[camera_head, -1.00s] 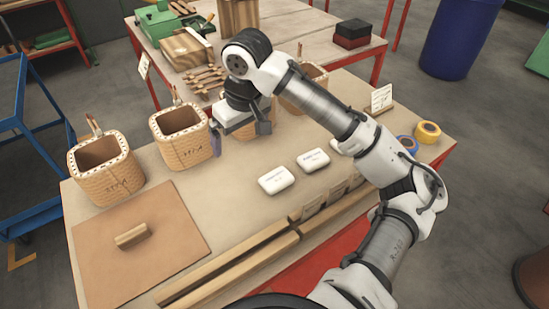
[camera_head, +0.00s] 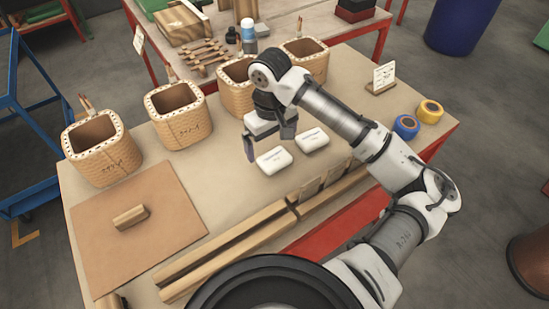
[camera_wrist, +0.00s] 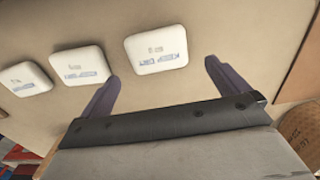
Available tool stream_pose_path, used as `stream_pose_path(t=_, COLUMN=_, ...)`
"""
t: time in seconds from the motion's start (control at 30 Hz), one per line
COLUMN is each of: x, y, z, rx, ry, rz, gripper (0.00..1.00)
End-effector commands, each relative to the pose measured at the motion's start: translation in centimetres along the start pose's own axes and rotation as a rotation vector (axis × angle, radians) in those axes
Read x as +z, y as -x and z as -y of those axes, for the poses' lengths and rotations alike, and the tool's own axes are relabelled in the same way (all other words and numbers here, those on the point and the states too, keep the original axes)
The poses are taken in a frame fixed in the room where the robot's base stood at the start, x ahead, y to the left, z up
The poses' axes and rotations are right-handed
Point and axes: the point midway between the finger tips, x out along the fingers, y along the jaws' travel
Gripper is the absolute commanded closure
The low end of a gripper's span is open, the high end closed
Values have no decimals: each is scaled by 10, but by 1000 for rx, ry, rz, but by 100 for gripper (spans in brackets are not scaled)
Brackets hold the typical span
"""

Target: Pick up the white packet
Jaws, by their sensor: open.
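Several rounded white packets with printed labels lie flat in a row on the workbench. In the head view I see the left packet (camera_head: 274,161) and another white packet (camera_head: 312,140) to its right; my arm may hide more. The wrist view shows three: the nearest packet (camera_wrist: 157,51), a middle packet (camera_wrist: 80,66) and a far-left packet (camera_wrist: 27,79). My gripper (camera_head: 268,143) is open and empty, above and just behind the left packet. In the wrist view, the fingers of my gripper (camera_wrist: 163,72) straddle the near edge of the nearest packet, apart from it.
Woven baskets (camera_head: 96,149) (camera_head: 180,116) stand along the bench's back edge, one (camera_head: 238,85) close behind my gripper. A brown board (camera_head: 130,225) with a wooden block (camera_head: 130,217) lies at left. Wooden rails (camera_head: 230,255) run in front. Tape rolls (camera_head: 407,127) sit at right.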

Motion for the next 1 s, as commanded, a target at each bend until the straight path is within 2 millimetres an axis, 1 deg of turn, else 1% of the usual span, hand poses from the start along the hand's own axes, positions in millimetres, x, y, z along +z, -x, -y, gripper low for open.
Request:
stream_pose_path(t=0.2, x=1, y=-30, z=-1, rx=-2, ry=-1, rz=2, gripper=0)
stream_pose_path(t=0.27, x=0, y=-36, z=-1, rx=-2, ry=0, rz=1, gripper=0)
stream_pose_path(t=0.37, x=0, y=-40, z=-1, rx=-1, ry=1, rz=0, gripper=0)
stream_pose_path(t=0.53, x=0, y=-41, z=-1, rx=-1, ry=1, rz=0, gripper=0)
stream_pose_path(t=0.57, x=0, y=-40, z=-1, rx=-1, ry=0, rz=0, gripper=1)
stream_pose_path(t=0.9, x=0, y=-40, z=-1, rx=-1, ry=0, rz=0, gripper=46)
stream_pose_path(t=1.0, x=0, y=-40, z=-1, rx=-1, ry=0, rz=0, gripper=46)
